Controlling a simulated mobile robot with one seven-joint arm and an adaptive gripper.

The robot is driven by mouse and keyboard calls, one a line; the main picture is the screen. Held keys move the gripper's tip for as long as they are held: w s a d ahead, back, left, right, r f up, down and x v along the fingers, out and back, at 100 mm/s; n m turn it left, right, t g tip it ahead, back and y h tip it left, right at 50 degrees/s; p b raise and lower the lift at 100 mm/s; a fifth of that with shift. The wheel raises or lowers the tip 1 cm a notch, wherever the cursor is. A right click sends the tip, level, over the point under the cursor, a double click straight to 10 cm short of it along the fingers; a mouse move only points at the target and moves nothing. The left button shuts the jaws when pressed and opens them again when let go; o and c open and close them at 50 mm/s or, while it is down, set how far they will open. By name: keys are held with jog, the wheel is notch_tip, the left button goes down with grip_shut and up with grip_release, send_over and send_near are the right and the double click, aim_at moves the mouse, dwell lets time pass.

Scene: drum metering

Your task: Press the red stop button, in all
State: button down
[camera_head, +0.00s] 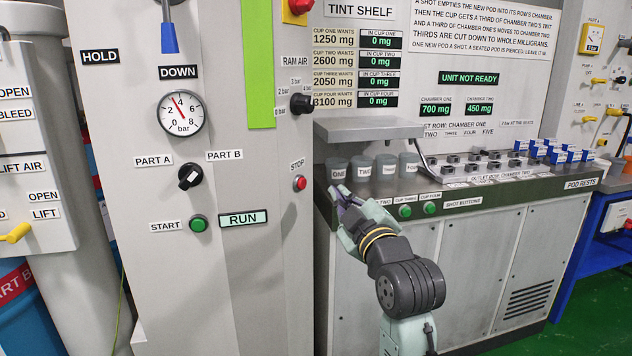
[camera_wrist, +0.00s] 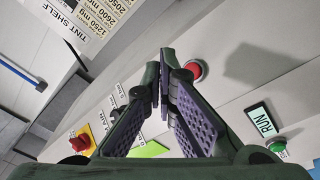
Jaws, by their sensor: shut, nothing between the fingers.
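The red stop button (camera_head: 299,183) sits on the grey cabinet front under a "STOP" label, left of the tint shelf. It also shows in the wrist view as a red round button (camera_wrist: 195,69), just beyond and right of my fingertips. My gripper (camera_head: 340,196) is to the right of the button in the head view, in front of the shelf's front edge. In the wrist view my gripper (camera_wrist: 164,85) has its fingers together with nothing between them. A gap shows between the fingertips and the button; how deep it is, I cannot tell.
A green start button (camera_head: 198,223) and a RUN sign (camera_head: 243,218) are lower left of the stop button. A black selector knob (camera_head: 190,177) is further left. Right of my gripper, several cups (camera_head: 362,167) stand on the shelf above green shot buttons (camera_head: 405,210).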

aim_at(302, 183)
jog(key=d, duration=0.2)
jog(key=d+f+h, duration=0.1)
jog(key=shift+w+d, duration=0.15)
jog(key=shift+d, duration=0.2)
jog(key=w+a+p, duration=0.1)
jog(key=w+a, duration=0.3)
jog(key=a, duration=0.3)
jog(key=shift+a, duration=0.4)
jog(key=shift+w+a, duration=0.1)
jog(key=shift+a, duration=0.05)
dwell(1.1)
jog(key=shift+w+a, duration=0.15)
jog(key=shift+a, duration=0.1)
jog(key=shift+w+a, duration=0.2)
jog(key=shift+a, duration=0.2)
dwell(0.8)
jog(key=shift+s+d, duration=0.4)
jog(key=shift+d, duration=0.35)
